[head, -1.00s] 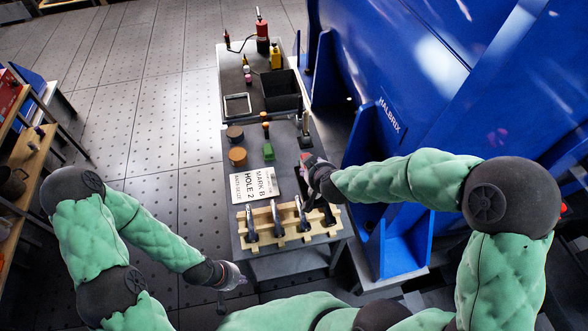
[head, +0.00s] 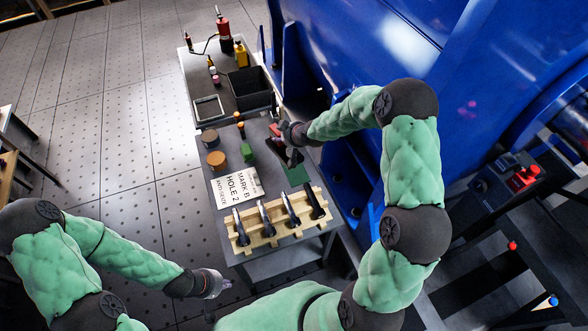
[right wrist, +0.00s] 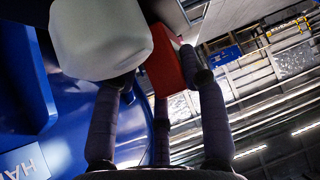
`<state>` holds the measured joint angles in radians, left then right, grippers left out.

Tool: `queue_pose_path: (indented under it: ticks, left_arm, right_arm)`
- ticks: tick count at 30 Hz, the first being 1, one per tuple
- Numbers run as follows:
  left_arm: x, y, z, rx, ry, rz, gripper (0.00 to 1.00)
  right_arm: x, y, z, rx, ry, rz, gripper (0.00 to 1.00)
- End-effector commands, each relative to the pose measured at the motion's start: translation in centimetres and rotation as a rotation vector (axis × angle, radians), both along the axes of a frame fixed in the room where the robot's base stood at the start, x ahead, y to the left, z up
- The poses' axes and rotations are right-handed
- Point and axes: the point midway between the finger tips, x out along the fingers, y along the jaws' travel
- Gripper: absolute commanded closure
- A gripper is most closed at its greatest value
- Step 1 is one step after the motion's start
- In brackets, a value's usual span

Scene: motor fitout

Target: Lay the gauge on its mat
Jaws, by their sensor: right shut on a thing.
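My right gripper (head: 284,136) is shut on the gauge, whose red part (head: 274,129) shows at the gripper's far left side in the head view. In the right wrist view, a red block (right wrist: 171,68) sits between the dark fingers (right wrist: 160,85), beside a pale rounded piece (right wrist: 100,38); whether both belong to the gauge is unclear. A dark green mat (head: 297,176) lies on the bench just below the gripper in the picture, partly hidden by a dark shape. My left gripper (head: 222,284) hangs apart from the bench at lower left; its jaws are too small to read.
A wooden rack (head: 270,228) with several upright handled tools stands at the near bench edge. A marked white card (head: 236,187), a green block (head: 247,152) and round tins (head: 216,160) lie left of the mat. A black bin (head: 250,88) stands beyond. Blue machinery (head: 360,50) borders the right.

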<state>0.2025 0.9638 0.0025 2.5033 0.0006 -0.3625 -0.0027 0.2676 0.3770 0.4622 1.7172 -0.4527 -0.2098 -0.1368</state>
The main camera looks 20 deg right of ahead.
Motion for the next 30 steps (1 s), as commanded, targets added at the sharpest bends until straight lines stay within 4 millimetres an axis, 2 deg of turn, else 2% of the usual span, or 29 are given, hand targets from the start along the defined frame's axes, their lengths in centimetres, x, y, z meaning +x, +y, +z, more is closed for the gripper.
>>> queue_pose_path:
  ticks: [6,12,15,23,30]
  left_arm:
    - [0.0,0.0,-0.1,0.000,0.000,0.000,1.00]
    - [0.0,0.0,-0.1,0.000,0.000,0.000,1.00]
    - [0.0,0.0,-0.2,0.000,0.000,0.000,1.00]
    - [0.0,0.0,-0.5,0.000,0.000,0.000,1.00]
    - [0.0,0.0,-1.8,0.000,0.000,0.000,1.00]
  right_arm:
    - [1.5,-2.4,-3.7,-0.002,-0.006,0.049,1.00]
    - [2.0,-4.4,-7.5,-0.002,-0.009,0.095,1.00]
    - [2.1,-5.1,-8.8,-0.004,-0.011,0.111,1.00]
    - [2.1,-5.7,-10.8,-0.004,-0.013,0.126,1.00]
    - [2.0,-5.7,-14.4,-0.003,-0.012,0.125,1.00]
